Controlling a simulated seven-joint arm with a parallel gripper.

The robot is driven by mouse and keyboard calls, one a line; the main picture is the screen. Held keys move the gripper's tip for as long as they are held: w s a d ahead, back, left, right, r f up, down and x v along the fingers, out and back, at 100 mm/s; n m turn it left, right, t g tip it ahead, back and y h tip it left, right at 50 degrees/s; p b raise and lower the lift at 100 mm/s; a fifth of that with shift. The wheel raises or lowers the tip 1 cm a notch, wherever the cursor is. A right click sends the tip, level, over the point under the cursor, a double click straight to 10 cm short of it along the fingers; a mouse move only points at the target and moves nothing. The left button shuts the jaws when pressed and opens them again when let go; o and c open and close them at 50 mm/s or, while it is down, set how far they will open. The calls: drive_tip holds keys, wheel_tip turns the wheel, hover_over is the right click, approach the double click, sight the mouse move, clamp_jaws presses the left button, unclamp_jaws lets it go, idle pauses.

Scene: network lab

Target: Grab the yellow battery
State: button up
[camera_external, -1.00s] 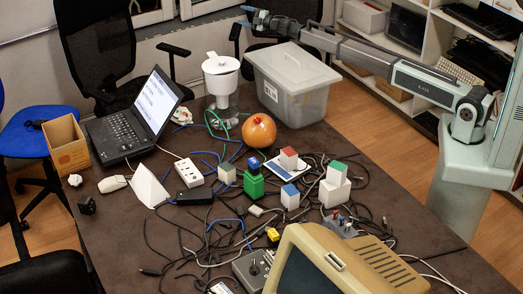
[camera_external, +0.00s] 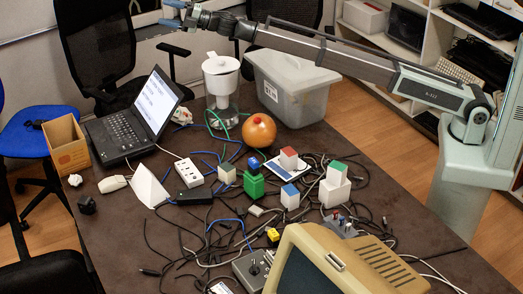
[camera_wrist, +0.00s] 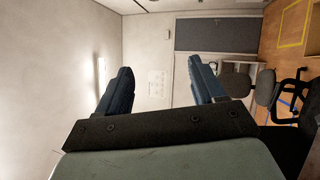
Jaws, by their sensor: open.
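A small yellow block with a dark part (camera_external: 272,235), which looks like the yellow battery, lies on the brown table among cables, just behind the beige monitor. It does not show in the wrist view. My gripper (camera_external: 170,13) is high at the upper left, above and beyond the far side of the table, well away from the yellow block. Its two blue fingers are spread apart with nothing between them. In the wrist view my gripper (camera_wrist: 159,68) is open and faces a pale wall.
The beige monitor (camera_external: 323,262) stands at the table's front edge near the yellow block. A grey box with a joystick (camera_external: 254,267), colored blocks, an orange ball (camera_external: 259,130), a white pitcher (camera_external: 221,75), a laptop (camera_external: 140,115) and a clear bin (camera_external: 290,85) also crowd the table.

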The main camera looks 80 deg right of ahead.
drive_tip(key=s+a+r+m, duration=0.1)
drive_tip(key=s+a+r, duration=0.15)
drive_tip(key=a, duration=0.65)
drive_tip(key=s+a+r+m, duration=0.1)
drive_tip(key=s+a, duration=0.2)
drive_tip(key=a, duration=0.6)
drive_tip(key=m+g+h, duration=0.6)
drive_tip(key=m+g, duration=0.6)
drive_tip(key=g, duration=0.8)
hover_over(274, 232)
wheel_tip(274, 232, down, 42)
drive_tip(key=f, duration=0.8)
drive_tip(key=shift+w+a+f, duration=0.15)
drive_tip(key=shift+w+f, duration=0.1)
drive_tip(key=shift+f, duration=0.15)
drive_tip(key=shift+s+f, duration=0.2)
drive_tip(key=shift+f, duration=2.45)
